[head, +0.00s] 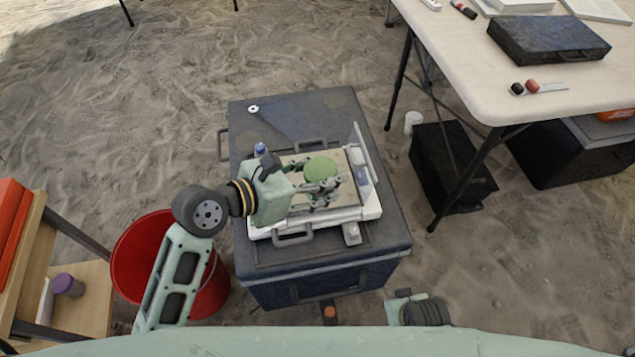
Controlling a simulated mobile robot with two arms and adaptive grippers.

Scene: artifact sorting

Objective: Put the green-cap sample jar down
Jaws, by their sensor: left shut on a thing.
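The green-cap sample jar (321,168) is in my left gripper (328,188), over the tray in the middle of the head view. Its round green cap faces up; the fingers hide most of its body. The white tray (374,212) with grey handles lies on a dark blue chest (384,247). I cannot tell whether the jar touches the tray. My left gripper is shut on the jar. Only part of my right arm shows at the bottom edge; its gripper is out of sight.
A blue-capped item (260,149) is behind my left gripper. A red bucket (131,262) stands left of the chest, beside a wooden shelf (93,292) with a purple-lidded jar (68,285). A pale table (468,72) with a dark case (548,42) is at upper right. Sand lies around.

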